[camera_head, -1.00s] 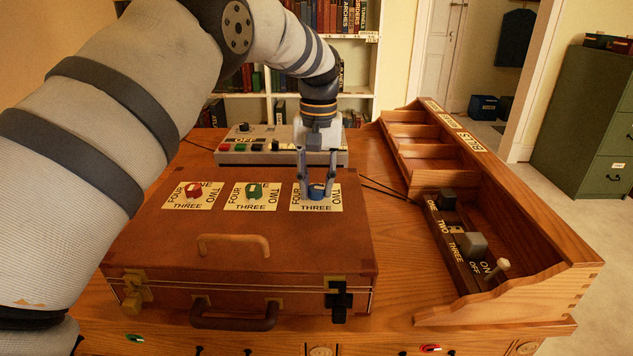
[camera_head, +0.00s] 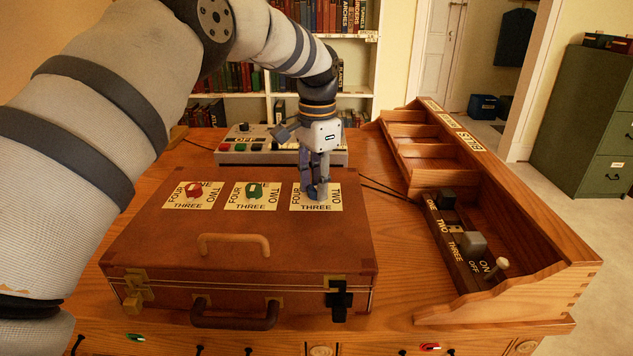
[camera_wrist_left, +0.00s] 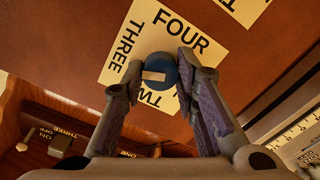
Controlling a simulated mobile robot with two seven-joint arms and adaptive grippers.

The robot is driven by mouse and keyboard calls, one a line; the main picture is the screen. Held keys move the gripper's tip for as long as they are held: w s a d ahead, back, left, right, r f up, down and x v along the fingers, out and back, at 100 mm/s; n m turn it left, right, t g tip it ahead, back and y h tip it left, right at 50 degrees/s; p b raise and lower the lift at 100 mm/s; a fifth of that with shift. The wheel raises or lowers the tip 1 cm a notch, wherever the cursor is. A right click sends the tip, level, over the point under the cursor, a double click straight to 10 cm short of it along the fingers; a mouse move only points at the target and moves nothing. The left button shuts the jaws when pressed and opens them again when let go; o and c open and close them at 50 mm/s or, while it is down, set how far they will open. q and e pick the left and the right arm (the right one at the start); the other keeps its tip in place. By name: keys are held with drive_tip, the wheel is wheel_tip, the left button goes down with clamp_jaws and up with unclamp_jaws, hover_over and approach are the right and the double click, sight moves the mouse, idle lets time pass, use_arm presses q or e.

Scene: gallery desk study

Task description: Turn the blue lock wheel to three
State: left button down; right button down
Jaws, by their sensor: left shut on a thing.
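The blue lock wheel (camera_wrist_left: 160,66) sits on a cream card (camera_wrist_left: 203,45) lettered FOUR, THREE and TWO, with its fourth side hidden in the left wrist view. A pale mark on the wheel points left in that view, between THREE and TWO. My left gripper (camera_head: 316,190) points down at the right-hand card (camera_head: 335,203) on the brown case (camera_head: 150,240). Its two fingers (camera_wrist_left: 160,78) are shut on either side of the wheel. In the head view the gripper mostly hides the wheel. My right gripper is not in view.
Red (camera_head: 194,189) and green (camera_head: 254,190) wheels stand on cards to the left. A grey button box (camera_head: 240,157) is behind the case. A wooden rack with switches (camera_head: 500,235) stands on the right. The front of the case lid is clear apart from a handle (camera_head: 233,244).

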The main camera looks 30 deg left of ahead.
use_arm(q)
drive_tip(key=shift+m, duration=2.1)
drive_tip(key=c, duration=1.2)
unclamp_jaws()
drive_tip(key=shift+c, duration=0.2)
wheel_tip(320, 180, up, 12)
drive_tip(key=shift+s+d+f, duration=0.1)
